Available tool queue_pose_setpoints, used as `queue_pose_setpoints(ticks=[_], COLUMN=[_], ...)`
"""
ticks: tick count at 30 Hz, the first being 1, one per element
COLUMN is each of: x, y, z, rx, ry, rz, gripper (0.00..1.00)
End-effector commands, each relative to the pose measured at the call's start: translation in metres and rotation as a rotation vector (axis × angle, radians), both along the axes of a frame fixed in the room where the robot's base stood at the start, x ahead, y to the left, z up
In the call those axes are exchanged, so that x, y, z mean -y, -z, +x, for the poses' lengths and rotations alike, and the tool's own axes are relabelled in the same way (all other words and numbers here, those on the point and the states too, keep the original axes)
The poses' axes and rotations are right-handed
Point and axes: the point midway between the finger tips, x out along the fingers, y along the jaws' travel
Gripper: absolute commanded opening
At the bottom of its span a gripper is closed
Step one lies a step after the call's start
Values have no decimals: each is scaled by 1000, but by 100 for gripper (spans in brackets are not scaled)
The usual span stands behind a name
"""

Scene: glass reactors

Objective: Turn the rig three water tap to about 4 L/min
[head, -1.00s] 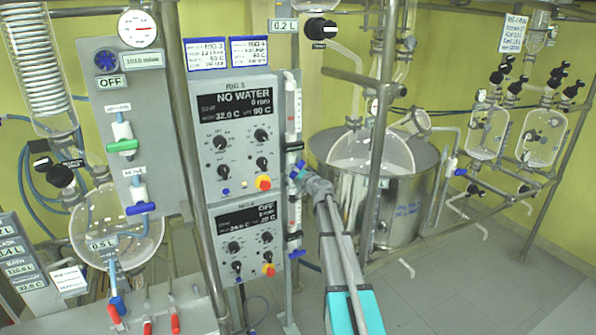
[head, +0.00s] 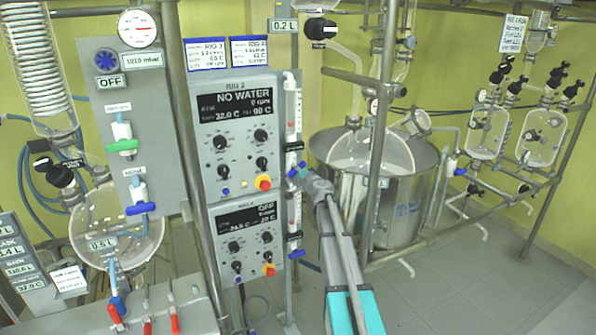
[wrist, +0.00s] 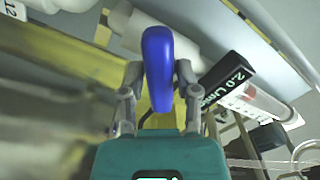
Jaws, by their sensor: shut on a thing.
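The blue tap handle (wrist: 158,68) stands between the two fingers of my gripper (wrist: 157,95) in the wrist view, and the fingers are shut on it. A white pipe or valve body lies behind the handle. In the head view my gripper (head: 307,178) reaches the tap (head: 296,172) on the flow-meter column, right of the RIG 3 control panel (head: 236,135). The panel display reads NO WATER. The tap is partly hidden by my gripper there.
A second blue-handled tap (head: 295,254) sits lower on the same column. A second control panel (head: 248,243) is below the first. A steel vessel (head: 405,205) and a vertical metal post (head: 378,140) stand just right of my arm. Open floor lies at the lower right.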

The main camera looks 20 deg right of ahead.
Motion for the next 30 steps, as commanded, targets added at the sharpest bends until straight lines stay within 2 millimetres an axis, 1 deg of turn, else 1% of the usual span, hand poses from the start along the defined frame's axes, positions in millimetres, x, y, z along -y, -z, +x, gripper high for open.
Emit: queue_pose_setpoints(ticks=[9, 10, 13, 14, 25, 30], x=[0, 0, 0, 0, 0, 0], y=[0, 0, 0, 0, 0, 0], z=[0, 0, 0, 0, -1, -7], rx=[0, 0, 0, 0, 0, 0], ry=[1, 1, 1, 1, 0, 0], rz=[8, 8, 8, 8, 7, 7], gripper=[0, 45, 64, 66, 66, 66])
